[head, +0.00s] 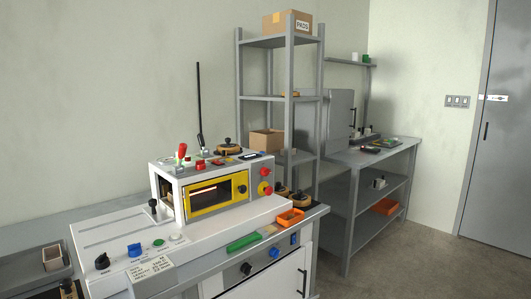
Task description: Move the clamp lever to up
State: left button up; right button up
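The box former (205,240) is a white and grey machine on the bench, with a yellow-framed window in its front. No label tells me which part is the clamp lever. A red-handled lever (182,151) stands upright at the top left of the machine. A short lever with a black knob (153,204) stands at the left of the machine's raised housing. A tall thin black rod (199,100) rises behind the machine. Neither of my grippers is in view, and nothing touches these levers.
Black, blue, green and white knobs and a printed card (152,271) are at the front left. Red buttons (265,188) are on the housing's right. An orange tray (290,217) and green block (243,242) lie at the front. A shelf rack (290,130) stands behind; floor is clear at right.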

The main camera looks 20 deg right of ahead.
aim_at(183, 147)
jog(key=z, duration=2.75)
jog(key=k, duration=2.45)
jog(key=u, duration=0.45)
jog(key=i, duration=3.35)
